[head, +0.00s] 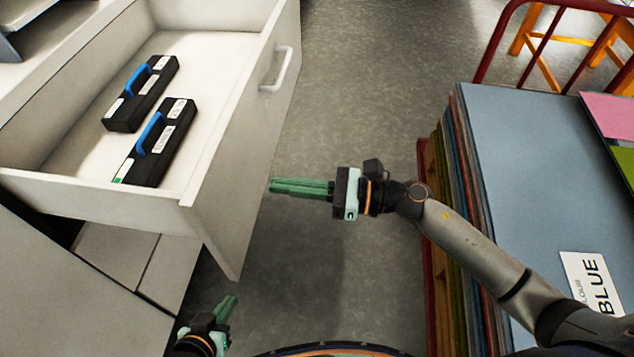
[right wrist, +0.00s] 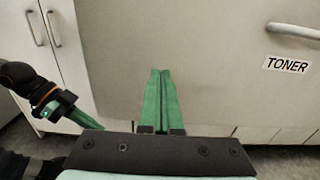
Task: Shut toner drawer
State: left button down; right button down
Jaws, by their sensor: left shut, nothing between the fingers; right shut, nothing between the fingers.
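The toner drawer (head: 228,163) is pulled out at the left in the head view. Two black toner cartridges with blue handles, a far one (head: 158,85) and a near one (head: 165,150), lie inside it. Its front carries a handle (head: 283,69). The right wrist view shows the drawer front (right wrist: 205,70) with a TONER label (right wrist: 287,65) and the handle (right wrist: 293,31). My right gripper (head: 272,186) is shut and empty, its fingers pointing at the drawer front; whether they touch it I cannot tell. My left gripper (head: 233,298) is shut and empty, low and nearer to me.
A stack of coloured sheets (head: 520,160) with a BLUE label (head: 590,284) stands at the right. A red-railed cart (head: 490,45) is behind it. Grey floor (head: 355,110) lies clear between the drawer and the stack. Cabinet doors (right wrist: 45,35) show in the right wrist view.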

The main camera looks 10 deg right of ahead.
aim_at(242, 181)
pick_arm(q)
jog(key=shift+r, duration=0.1)
pick_arm(e)
jog(key=shift+x, duration=2.35)
pick_arm(q)
jog(key=shift+w, duration=0.1)
pick_arm(e)
jog(key=shift+a, duration=0.1)
